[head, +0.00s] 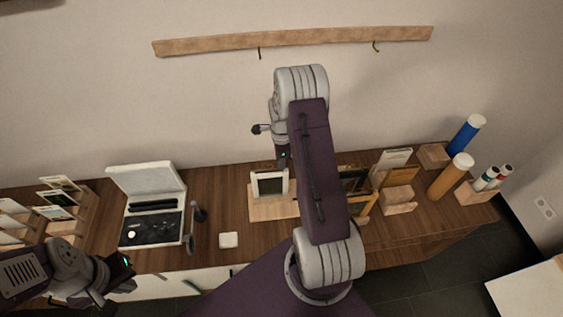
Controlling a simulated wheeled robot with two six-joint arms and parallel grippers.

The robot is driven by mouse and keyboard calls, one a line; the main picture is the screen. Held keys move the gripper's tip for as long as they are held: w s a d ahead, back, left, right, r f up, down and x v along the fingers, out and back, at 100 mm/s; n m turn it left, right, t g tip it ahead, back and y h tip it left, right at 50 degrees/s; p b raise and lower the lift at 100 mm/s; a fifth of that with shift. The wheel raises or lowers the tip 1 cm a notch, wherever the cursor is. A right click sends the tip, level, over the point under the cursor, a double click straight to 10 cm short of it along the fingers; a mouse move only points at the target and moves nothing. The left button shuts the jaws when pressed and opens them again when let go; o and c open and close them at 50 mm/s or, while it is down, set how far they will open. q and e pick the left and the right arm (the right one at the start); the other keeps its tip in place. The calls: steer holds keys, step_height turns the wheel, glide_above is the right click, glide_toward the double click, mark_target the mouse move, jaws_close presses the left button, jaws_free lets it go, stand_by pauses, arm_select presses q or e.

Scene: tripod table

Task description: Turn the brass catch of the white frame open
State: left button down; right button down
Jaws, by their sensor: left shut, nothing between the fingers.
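A small white frame (257,186) with a dark middle stands upright on a light wooden stand (272,209) at the centre of the table. Its brass catch cannot be made out; my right arm covers the area to the right of the frame. My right gripper (284,164) hangs at the frame's top right corner. Its fingers are too small and dark to tell whether they are open or shut, or whether they touch the frame. My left gripper (118,278) is at the lower left, in front of the table, shut and empty, far from the frame.
An open white case (150,177) with dark contents stands left of the frame. A white square block (228,240) lies at the front. Racks of cards are at far left. Dark frames, wooden stands and a blue tube (465,138) and an orange tube (448,180) stand right.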

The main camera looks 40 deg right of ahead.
stand_by(0.3)
steer(key=c, duration=1.6)
jaws_free()
steer(key=shift+r, duration=0.3)
step_height(320, 180, up, 9)
steer(key=shift+f+b, duration=0.2)
steer(key=shift+b, duration=0.95)
